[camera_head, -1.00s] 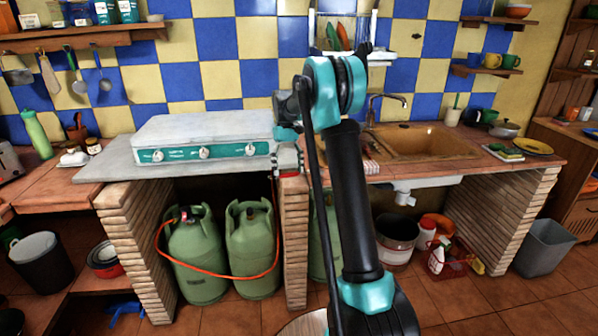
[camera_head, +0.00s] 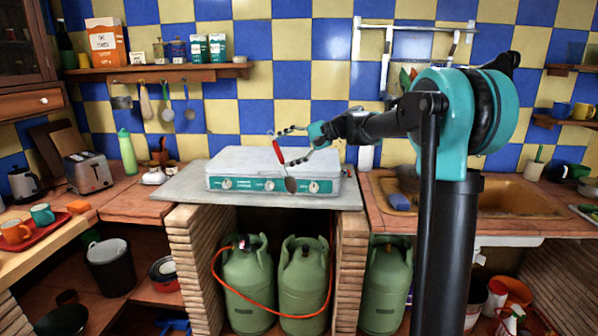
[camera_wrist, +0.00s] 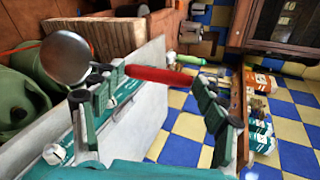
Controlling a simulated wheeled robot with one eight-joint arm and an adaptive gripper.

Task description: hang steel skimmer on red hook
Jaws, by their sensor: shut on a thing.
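The steel skimmer has a red handle (camera_head: 277,150) and a round dark steel head (camera_head: 291,185). My gripper (camera_head: 292,143) is shut on it and holds it in the air in front of the stove's back. In the wrist view, my gripper (camera_wrist: 158,88) has its fingers on either side of the red handle (camera_wrist: 165,76), and the round head (camera_wrist: 66,57) sticks out at upper left. Under the left wall shelf is a row of hooks with several utensils hanging, among them a ladle (camera_head: 188,112). I cannot make out a red hook.
The wooden shelf (camera_head: 160,73) carries boxes and tins. The white stove (camera_head: 270,166) lies below my gripper. A toaster (camera_head: 88,171) and a green bottle (camera_head: 127,153) stand on the left counter. A white wall rack (camera_head: 415,27) is at upper right.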

